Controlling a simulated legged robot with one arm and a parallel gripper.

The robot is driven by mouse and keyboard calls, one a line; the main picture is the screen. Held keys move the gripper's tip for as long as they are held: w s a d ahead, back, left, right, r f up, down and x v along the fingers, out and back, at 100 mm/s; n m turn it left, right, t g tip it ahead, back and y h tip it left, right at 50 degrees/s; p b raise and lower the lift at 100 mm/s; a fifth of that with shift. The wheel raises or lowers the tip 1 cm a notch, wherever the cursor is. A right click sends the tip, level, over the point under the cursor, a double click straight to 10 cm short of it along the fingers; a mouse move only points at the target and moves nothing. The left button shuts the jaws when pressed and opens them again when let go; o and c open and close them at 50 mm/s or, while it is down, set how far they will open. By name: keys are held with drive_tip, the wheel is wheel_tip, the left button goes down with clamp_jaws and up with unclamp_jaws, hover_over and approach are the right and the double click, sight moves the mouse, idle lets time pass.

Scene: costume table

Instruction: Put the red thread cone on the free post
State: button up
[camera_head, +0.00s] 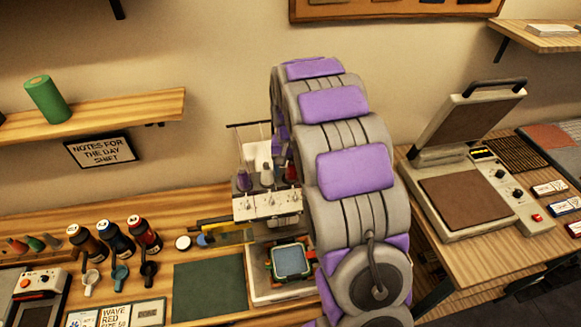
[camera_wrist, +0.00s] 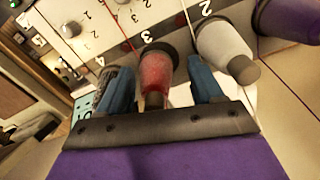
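The red thread cone (camera_wrist: 156,74) stands at the spot marked 3 on the embroidery machine, and its top also shows in the head view (camera_head: 291,172). My gripper (camera_wrist: 160,88) is open, with one blue finger on each side of the red cone. A gap shows on the right; the left finger is very close. Near the number 4, a dark grey, grainy post-like piece (camera_wrist: 101,84) is partly hidden by the left finger; I cannot tell whether it is the free post.
A white cone (camera_wrist: 222,48) at 2 stands close to the right finger, with a purple cone (camera_wrist: 290,18) beyond. Threads run up from the cones. The embroidery machine (camera_head: 268,206) stands on the wooden table, with a green mat (camera_head: 210,289) left and a heat press (camera_head: 465,200) right.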

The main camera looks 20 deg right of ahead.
sight(289, 164)
drive_tip(key=shift+a, duration=0.3)
drive_tip(key=shift+d+r, duration=0.3)
drive_tip(key=shift+r, duration=0.15)
wheel_tip(289, 164, up, 10)
drive_tip(key=shift+a+r+p, duration=0.1)
drive_tip(key=shift+a+p, duration=0.05)
drive_tip(key=shift+p, duration=0.3)
drive_tip(key=s+a+r+n+g, duration=0.15)
drive_tip(key=s+a, duration=0.25)
drive_tip(key=s, duration=0.6)
drive_tip(key=s+a+r+n+t, duration=0.15)
drive_tip(key=s+a, duration=0.25)
drive_tip(key=s, duration=0.5)
drive_tip(key=s+a+f+n+g, duration=0.1)
drive_tip(key=s, duration=0.8)
drive_tip(key=s+a+f+n, duration=0.1)
drive_tip(key=s+f, duration=0.1)
drive_tip(key=s, duration=0.8)
drive_tip(key=shift+a+g, duration=0.4)
drive_tip(key=shift+f, duration=0.1)
